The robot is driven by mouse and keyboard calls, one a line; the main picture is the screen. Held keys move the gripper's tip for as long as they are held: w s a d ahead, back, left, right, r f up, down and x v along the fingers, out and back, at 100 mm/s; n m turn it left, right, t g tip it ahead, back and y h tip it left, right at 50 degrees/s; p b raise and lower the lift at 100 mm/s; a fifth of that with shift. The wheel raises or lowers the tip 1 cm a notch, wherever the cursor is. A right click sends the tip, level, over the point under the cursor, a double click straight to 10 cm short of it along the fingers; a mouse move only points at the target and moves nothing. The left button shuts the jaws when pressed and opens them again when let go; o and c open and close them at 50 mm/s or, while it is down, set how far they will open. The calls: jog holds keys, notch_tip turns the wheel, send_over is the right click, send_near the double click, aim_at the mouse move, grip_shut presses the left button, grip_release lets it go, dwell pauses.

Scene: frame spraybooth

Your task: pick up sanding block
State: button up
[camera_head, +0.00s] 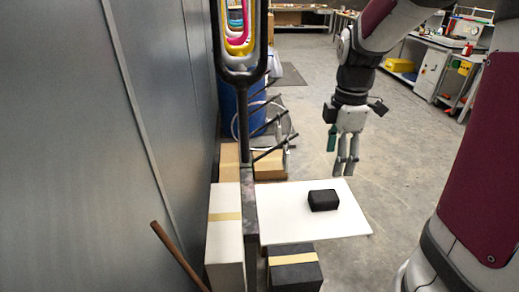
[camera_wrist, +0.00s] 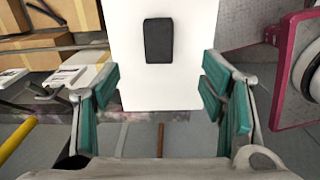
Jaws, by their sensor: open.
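The sanding block is a small black block (camera_head: 324,200) lying on a white board (camera_head: 275,226), toward its right side in the head view. In the wrist view the black block (camera_wrist: 158,40) lies on the white board (camera_wrist: 160,95), ahead of the fingers and roughly midway between them. My gripper (camera_head: 346,170) points down above the back right part of the board, apart from the block. In the wrist view the teal-padded fingers of my gripper (camera_wrist: 160,95) are spread wide with nothing between them.
A white box (camera_head: 226,250) and a dark box with a tan band (camera_head: 294,272) stand close by the board. A dark post (camera_head: 243,125) rises behind it, beside a grey wall (camera_head: 130,130). Open floor (camera_head: 400,135) lies to the right.

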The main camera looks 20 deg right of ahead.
aim_at(324, 195)
notch_tip(324, 195, down, 9)
jog(key=shift+w+r, duration=0.1)
jog(key=shift+w+a+f, duration=0.1)
jog(key=shift+a+f, duration=0.05)
jog(key=shift+f, duration=1.2)
jog(key=shift+w+a+f, duration=0.1)
jog(key=shift+a+f, duration=0.05)
jog(key=shift+f, duration=1.15)
jog(key=shift+c, duration=0.2)
jog(key=c, duration=1.4)
jog(key=shift+r, duration=0.1)
